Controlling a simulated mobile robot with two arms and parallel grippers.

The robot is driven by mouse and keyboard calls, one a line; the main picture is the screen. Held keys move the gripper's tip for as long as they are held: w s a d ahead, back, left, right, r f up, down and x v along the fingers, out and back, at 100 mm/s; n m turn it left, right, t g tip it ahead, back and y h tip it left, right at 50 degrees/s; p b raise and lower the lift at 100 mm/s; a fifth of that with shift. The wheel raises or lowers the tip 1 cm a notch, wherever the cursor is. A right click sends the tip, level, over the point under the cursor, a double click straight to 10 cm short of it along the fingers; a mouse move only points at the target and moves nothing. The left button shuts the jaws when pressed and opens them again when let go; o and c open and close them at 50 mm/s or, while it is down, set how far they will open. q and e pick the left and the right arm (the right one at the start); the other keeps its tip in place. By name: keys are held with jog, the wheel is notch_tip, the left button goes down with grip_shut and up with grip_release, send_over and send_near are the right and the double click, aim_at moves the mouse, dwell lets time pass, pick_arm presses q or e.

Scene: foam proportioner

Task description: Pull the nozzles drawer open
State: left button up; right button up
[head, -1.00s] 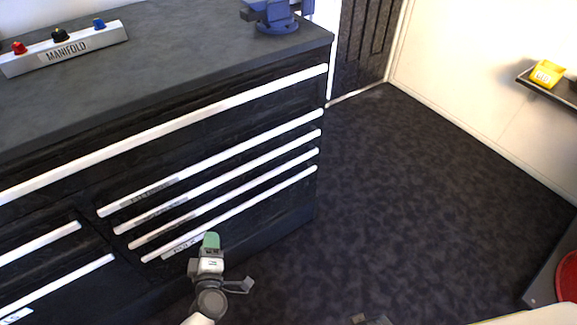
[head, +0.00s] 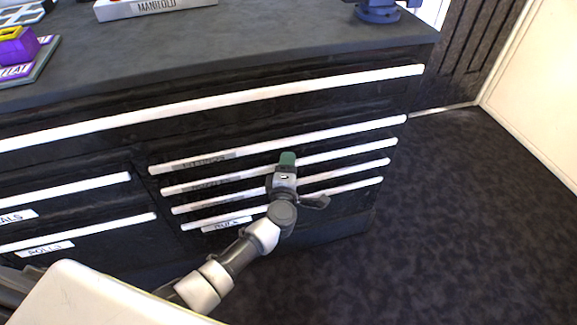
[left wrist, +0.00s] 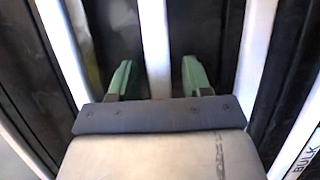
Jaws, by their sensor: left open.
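A black cabinet (head: 330,225) has a stack of narrow drawers with long white handles under one wide top drawer. The labels on the upper narrow drawers are too blurred to read, so I cannot tell which one is the nozzles drawer. The lowest label (left wrist: 305,158) reads BULK in the left wrist view. My left gripper (head: 287,160) is open in front of the second narrow handle (head: 215,181). In the left wrist view its green fingers (left wrist: 155,78) stand apart, one on each side of that handle. Contact cannot be told. All these drawers look closed. My right gripper is out of view.
On the worktop are a manifold block (head: 155,8), a blue vise (head: 378,12) and a purple-and-yellow item (head: 18,45). More white-handled drawers (head: 80,232) are at the left. Dark floor (head: 470,220) is clear to the right.

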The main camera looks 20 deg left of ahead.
pick_arm(q)
jog(key=shift+w, duration=0.25)
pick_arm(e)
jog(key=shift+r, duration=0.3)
pick_arm(q)
grip_shut()
jog(key=shift+s, duration=0.1)
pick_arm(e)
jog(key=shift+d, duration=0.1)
